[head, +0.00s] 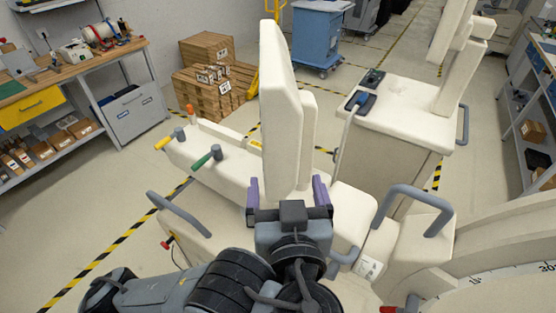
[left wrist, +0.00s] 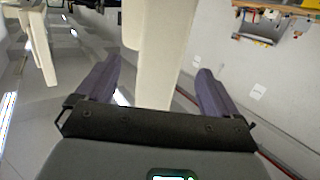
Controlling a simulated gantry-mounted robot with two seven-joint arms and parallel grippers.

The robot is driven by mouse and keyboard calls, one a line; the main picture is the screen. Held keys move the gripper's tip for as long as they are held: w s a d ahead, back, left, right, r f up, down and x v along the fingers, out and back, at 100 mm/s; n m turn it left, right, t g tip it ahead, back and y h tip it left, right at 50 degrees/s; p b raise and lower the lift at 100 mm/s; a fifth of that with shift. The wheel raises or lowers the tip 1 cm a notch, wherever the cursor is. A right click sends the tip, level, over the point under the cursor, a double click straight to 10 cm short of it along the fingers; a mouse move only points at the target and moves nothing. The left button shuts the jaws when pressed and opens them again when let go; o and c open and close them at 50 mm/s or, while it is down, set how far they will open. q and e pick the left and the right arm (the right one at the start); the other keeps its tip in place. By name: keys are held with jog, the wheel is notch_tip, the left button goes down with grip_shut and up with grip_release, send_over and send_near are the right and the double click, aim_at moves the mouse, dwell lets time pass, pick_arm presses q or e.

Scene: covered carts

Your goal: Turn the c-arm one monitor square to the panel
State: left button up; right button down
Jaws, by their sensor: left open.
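A tall cream covered slab (head: 283,110), which looks like the monitor, stands upright on the near cream cart (head: 215,165), seen nearly edge-on. My left gripper (head: 287,192) is open, its two purple fingers on either side of the slab's lower part. In the left wrist view, the cream slab (left wrist: 162,50) passes between the open fingers (left wrist: 155,85), with a visible gap on each side. The gripper hides the slab's foot. A second cream cart (head: 397,125) at right carries a small dark control panel (head: 360,100) and another upright cream screen (head: 458,70). My right gripper is out of view.
Green and yellow-tipped levers and grey rails (head: 180,213) stick up from the near cart. A curved cream body with a degree scale (head: 500,285) fills the lower right. Floor at left is clear.

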aim_at(282, 143)
pick_arm(q)
jog(key=shift+t, duration=0.8)
jog(key=r, duration=0.2)
jog(key=w+r+b, duration=0.1)
jog(key=r, duration=0.1)
jog(key=shift+w+a+r, duration=0.15)
jog(key=shift+w+a, duration=0.05)
jog(key=w, duration=0.7)
jog(key=shift+w+a, duration=0.15)
jog(key=shift+a, duration=0.15)
jog(key=shift+w+a, duration=0.1)
jog(key=shift+w, duration=0.95)
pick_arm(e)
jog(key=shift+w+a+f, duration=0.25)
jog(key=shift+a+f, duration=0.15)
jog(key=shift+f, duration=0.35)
